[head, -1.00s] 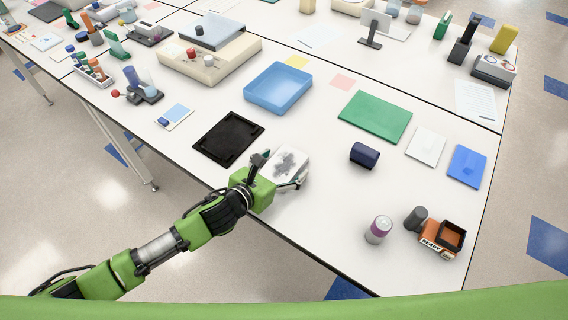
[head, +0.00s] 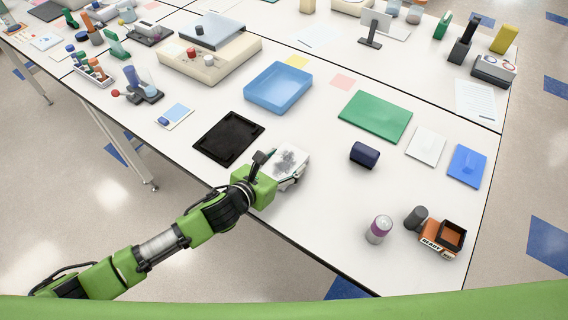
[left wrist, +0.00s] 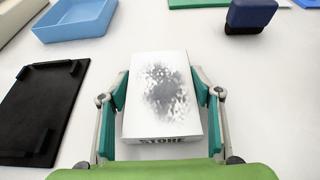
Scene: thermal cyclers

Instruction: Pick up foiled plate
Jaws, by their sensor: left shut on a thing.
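The foiled plate (head: 287,160) is a white block with a mottled grey, foil-like patch on top, near the table's front edge in the head view. In the left wrist view the plate (left wrist: 160,92) sits between the two fingers, with partly hidden lettering that seems to read "STORE" on its near side. My left gripper (left wrist: 162,100) is shut on the plate, one teal-padded finger against each long side. The left gripper (head: 283,172) also shows in the head view. I cannot tell whether the plate is clear of the table. My right gripper is not in view.
A black tray (head: 228,138) lies just left of the plate, and a blue tray (head: 278,88) stands behind it. A dark blue rounded block (head: 364,155), a green mat (head: 375,117) and a purple-white can (head: 378,230) are to the right. White table around the plate is clear.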

